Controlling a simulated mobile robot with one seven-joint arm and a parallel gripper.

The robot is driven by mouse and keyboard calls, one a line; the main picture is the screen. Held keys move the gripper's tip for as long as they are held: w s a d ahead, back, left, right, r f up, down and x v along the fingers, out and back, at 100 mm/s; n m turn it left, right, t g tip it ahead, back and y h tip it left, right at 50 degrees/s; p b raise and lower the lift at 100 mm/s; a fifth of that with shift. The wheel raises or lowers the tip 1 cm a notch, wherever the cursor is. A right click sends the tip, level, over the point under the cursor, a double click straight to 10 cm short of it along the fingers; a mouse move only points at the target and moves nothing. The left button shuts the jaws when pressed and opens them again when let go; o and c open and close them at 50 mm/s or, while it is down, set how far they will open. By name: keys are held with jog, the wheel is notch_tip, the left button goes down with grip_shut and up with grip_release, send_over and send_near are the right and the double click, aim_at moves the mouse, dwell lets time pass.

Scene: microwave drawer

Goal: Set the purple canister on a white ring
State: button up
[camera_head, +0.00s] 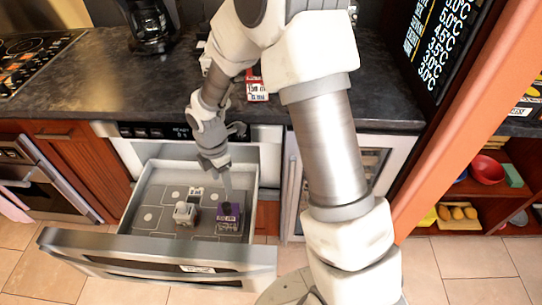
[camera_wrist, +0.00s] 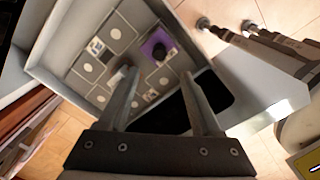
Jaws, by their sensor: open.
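The purple canister (camera_head: 229,212) stands in the open drawer (camera_head: 252,203), on the right side of its floor. In the wrist view the purple canister (camera_wrist: 149,46) shows a dark round top. The drawer floor carries several outlined squares with pale round marks, one of them a white ring mark (camera_head: 148,217). My gripper (camera_wrist: 158,78) is open with nothing between its fingers. It hangs over the drawer, above and apart from the purple canister, which appears beyond the fingertips in the wrist view. The canister's base is not clearly seen.
A white object (camera_head: 184,212) stands in the drawer left of the purple canister. The drawer's metal front (camera_head: 150,262) sticks out into the room. A dark countertop (camera_head: 90,75) with a coffee maker (camera_head: 148,25) lies behind. Open shelves (camera_head: 490,185) are at right.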

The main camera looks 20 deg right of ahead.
jog(key=s+d+r+m+t, duration=0.1)
jog(key=s+d+r+m, duration=0.2)
jog(key=r+m, duration=0.35)
jog(key=s+d+r+m+t, duration=0.2)
jog(key=s+d+r+m, duration=0.2)
jog(key=r, duration=0.5)
jog(key=s+d+r+m+t, duration=0.1)
jog(key=s+d+r+m, duration=0.2)
jog(key=r+m, duration=0.35)
jog(key=s+d+r+m+t, duration=0.1)
jog(key=s+d+r+m, duration=0.1)
jog(key=s+r+m, duration=0.3)
jog(key=shift+s, duration=1.85)
jog(key=shift+r, duration=0.1)
